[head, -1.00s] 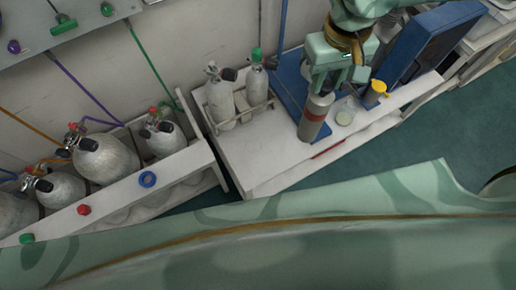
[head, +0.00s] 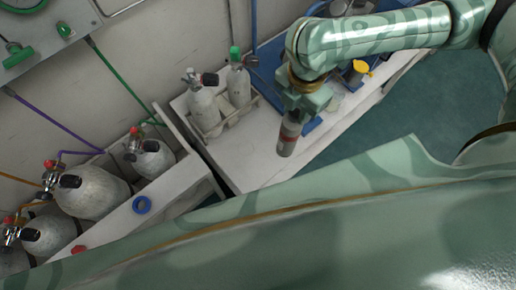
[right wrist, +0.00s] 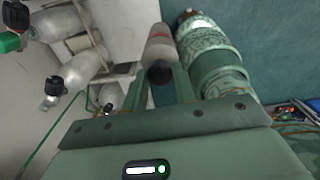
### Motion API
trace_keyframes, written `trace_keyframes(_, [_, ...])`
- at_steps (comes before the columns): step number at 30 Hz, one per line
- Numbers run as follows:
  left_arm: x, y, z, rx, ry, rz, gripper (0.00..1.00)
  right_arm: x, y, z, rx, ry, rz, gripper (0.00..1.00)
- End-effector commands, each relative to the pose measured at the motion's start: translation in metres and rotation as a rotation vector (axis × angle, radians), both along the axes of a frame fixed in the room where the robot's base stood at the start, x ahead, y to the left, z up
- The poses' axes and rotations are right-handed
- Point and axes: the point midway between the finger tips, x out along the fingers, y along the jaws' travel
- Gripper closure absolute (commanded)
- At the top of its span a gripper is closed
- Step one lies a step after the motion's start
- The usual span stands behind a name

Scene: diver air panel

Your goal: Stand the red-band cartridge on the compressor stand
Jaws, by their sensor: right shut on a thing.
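The red-band cartridge (head: 288,138) is a grey cylinder with a dark red band. My right gripper (head: 300,108) is shut on its upper end and holds it tilted, in front of the white bench top in the head view. The cartridge (right wrist: 160,45) also shows between the fingers in the right wrist view, with its dark end toward the camera. A blue base (head: 270,52), perhaps the compressor stand, lies on the bench behind my right arm, which hides much of it. My left gripper is not in view.
Two grey cylinders stand in a rack (head: 212,130) on the white bench (head: 245,165). A yellow-topped item (head: 361,67) stands beyond my right arm. The bench's front left is clear.

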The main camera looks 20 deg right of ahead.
Motion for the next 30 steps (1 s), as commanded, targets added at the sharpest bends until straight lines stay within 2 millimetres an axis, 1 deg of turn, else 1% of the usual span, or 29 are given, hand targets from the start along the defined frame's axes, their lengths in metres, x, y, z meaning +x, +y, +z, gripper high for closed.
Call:
trace_keyframes(1, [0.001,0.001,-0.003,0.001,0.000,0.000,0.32,-0.003,0.000,-0.009,0.002,0.002,0.096,1.00])
trace_keyframes(12, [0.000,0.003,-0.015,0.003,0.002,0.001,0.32,-0.023,-0.004,-0.059,-0.003,-0.009,0.893,1.00])
trace_keyframes(15, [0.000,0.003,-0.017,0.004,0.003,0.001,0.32,-0.028,-0.005,-0.070,-0.005,-0.010,1.074,1.00])
trace_keyframes(18, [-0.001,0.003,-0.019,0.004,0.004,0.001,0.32,-0.032,-0.007,-0.077,-0.009,-0.011,1.216,1.00])
trace_keyframes(21, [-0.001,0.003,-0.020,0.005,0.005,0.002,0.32,-0.034,-0.008,-0.082,-0.013,-0.012,1.311,1.00])
trace_keyframes(25, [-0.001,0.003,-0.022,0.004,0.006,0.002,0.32,-0.033,-0.006,-0.087,-0.014,-0.012,1.367,1.00])
trace_keyframes(30, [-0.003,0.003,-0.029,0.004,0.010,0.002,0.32,-0.017,0.009,-0.097,-0.013,-0.013,1.373,1.00])
